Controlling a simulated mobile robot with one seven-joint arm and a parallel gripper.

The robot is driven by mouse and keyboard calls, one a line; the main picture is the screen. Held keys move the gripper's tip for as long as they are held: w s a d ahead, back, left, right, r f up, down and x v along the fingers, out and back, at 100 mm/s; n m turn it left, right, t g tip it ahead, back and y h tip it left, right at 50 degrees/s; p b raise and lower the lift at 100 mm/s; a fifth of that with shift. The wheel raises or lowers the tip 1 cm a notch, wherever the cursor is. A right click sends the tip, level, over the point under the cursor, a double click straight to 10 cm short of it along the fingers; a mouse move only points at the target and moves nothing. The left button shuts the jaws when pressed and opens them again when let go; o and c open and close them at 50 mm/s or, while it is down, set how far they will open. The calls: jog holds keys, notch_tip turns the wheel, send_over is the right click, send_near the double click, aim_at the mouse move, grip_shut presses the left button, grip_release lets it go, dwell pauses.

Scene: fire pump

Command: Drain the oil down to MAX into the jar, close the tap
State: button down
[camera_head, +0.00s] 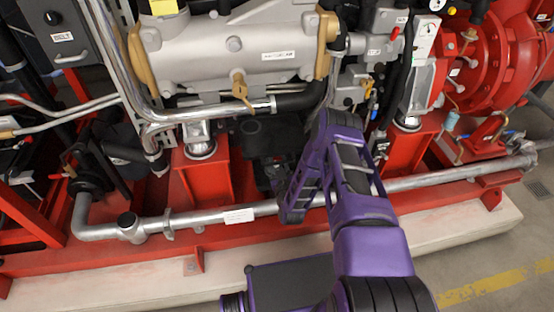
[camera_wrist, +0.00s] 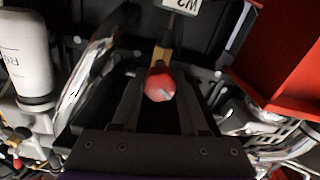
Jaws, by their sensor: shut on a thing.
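In the wrist view, a tap with a red rounded handle end (camera_wrist: 160,84) and a brass-coloured stem sits between the two dark fingers of my gripper (camera_wrist: 160,100). The gripper is closed on the red handle. A white label reading W2 (camera_wrist: 181,5) is just beyond the tap at the top. In the head view, my purple wrist (camera_head: 305,185) reaches in under the grey engine block, and the fingers and tap are hidden there. I cannot make out the jar, the oil level or any oil flow in either view.
A silver pipe (camera_head: 270,207) runs along the red base frame in front. Red pedestals (camera_head: 203,178) flank the dark recess around my wrist. In the wrist view, a white cylinder (camera_wrist: 25,55) stands left and a red panel (camera_wrist: 282,60) is close at the right.

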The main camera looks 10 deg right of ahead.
jog(key=m, duration=0.5)
jog(key=shift+d+m, duration=0.1)
jog(key=shift+m, duration=0.2)
jog(key=m, duration=0.5)
jog(key=shift+w, duration=0.1)
dwell(0.3)
jog(key=shift+c, duration=2.1)
grip_release()
jog(key=s+p, duration=0.2)
jog(key=s, duration=1.5)
jog(key=shift+s, duration=0.25)
